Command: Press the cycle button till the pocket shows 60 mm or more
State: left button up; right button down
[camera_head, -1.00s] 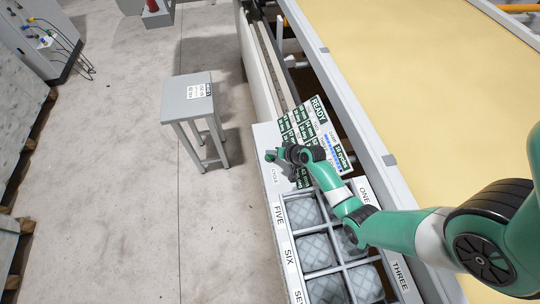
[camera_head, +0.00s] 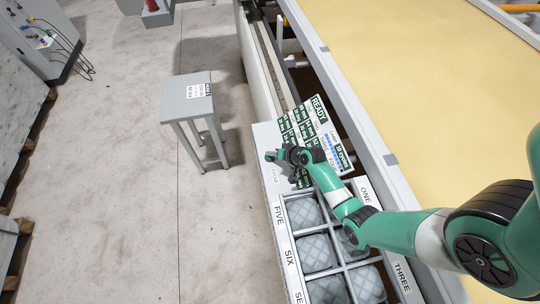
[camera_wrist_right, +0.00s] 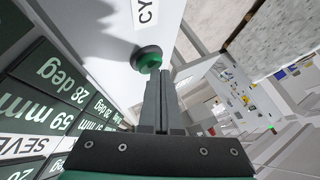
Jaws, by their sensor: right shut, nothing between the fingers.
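My right gripper (camera_wrist_right: 160,72) is shut and empty. In the right wrist view its fingertips overlap the lower edge of the round green cycle button (camera_wrist_right: 147,59) on its dark collar; I cannot tell whether they touch or press it. In the head view my right gripper (camera_head: 272,156) is over the white panel (camera_head: 266,136) by the word CYCLE. The readout board (camera_head: 318,112) shows READY and several green tiles. In the right wrist view, green readouts (camera_wrist_right: 50,112) show 59 mm and 28 deg, near a SEVEN label (camera_wrist_right: 30,146). My left gripper is not in view.
A tray of grey quilted pockets (camera_head: 318,252), labelled with number words, lies below the board. A yellow quilting bed (camera_head: 410,80) runs along the right. A grey stool-like stand (camera_head: 188,90) is on the floor to the left. Open floor lies around it.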

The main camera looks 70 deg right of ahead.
aim_at(272, 158)
jog(key=shift+f, duration=0.3)
dwell(0.5)
jog(key=shift+r+p, duration=0.8)
jog(key=shift+r, duration=0.25)
notch_tip(272, 158, up, 5)
jog(key=p, duration=0.5)
dwell(1.2)
